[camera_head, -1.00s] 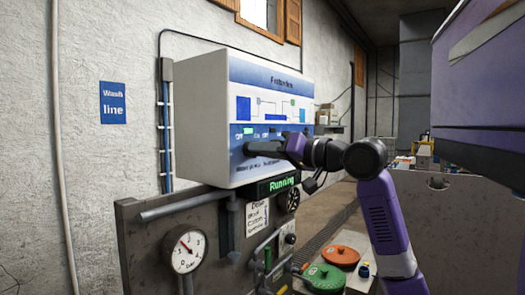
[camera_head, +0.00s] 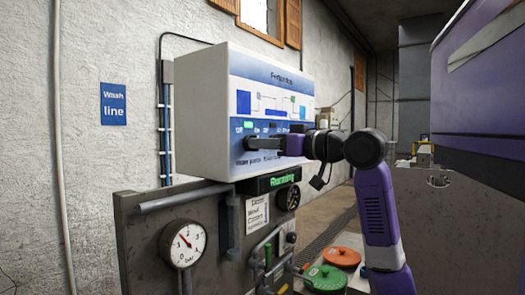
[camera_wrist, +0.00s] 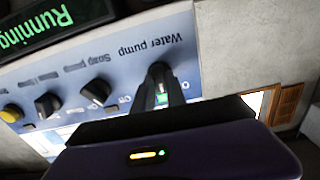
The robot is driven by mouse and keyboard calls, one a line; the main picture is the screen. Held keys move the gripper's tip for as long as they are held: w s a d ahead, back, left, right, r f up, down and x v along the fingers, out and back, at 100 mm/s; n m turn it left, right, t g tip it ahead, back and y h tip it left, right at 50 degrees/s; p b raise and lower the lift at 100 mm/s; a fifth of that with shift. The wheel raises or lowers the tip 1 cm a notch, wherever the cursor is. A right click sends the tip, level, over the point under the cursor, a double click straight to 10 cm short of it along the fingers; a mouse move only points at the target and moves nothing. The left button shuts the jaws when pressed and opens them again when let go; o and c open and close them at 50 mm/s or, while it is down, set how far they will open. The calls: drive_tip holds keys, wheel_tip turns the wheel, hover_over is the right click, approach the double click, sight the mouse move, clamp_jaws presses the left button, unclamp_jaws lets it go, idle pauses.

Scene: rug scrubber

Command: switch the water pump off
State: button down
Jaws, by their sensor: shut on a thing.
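The white and blue control panel (camera_head: 268,95) hangs on the wall in the head view. My gripper (camera_head: 252,143) is at the left end of its row of knobs. In the wrist view the panel appears upside down, and my gripper (camera_wrist: 168,88) is shut on the water pump knob (camera_wrist: 160,70) under the "Water pump" label. Its fingers cover much of the knob, so its exact setting is hard to read. A green lamp (camera_head: 247,124) is lit above the gripper. The display (camera_head: 281,180) below the panel reads "Running" in green.
Other black knobs (camera_wrist: 97,91) and a yellow button (camera_wrist: 11,113) sit beside the water pump knob. Below are a pressure gauge (camera_head: 183,243), pipes, and green (camera_head: 325,278) and orange (camera_head: 342,257) round lids. A large purple body (camera_head: 478,85) stands at the right.

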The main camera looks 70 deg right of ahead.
drive_tip(key=n+b, duration=0.2)
drive_tip(key=n, duration=0.4)
drive_tip(key=shift+f+b, duration=0.1)
drive_tip(key=shift+b, duration=0.25)
idle(0.4)
drive_tip(key=c, duration=1.4)
unclamp_jaws()
drive_tip(key=shift+o, duration=0.2)
drive_tip(key=shift+s, duration=0.1)
drive_tip(key=b+v, duration=0.1)
drive_tip(key=v, duration=0.6)
drive_tip(key=shift+s, duration=0.3)
drive_tip(key=shift+a, duration=0.1)
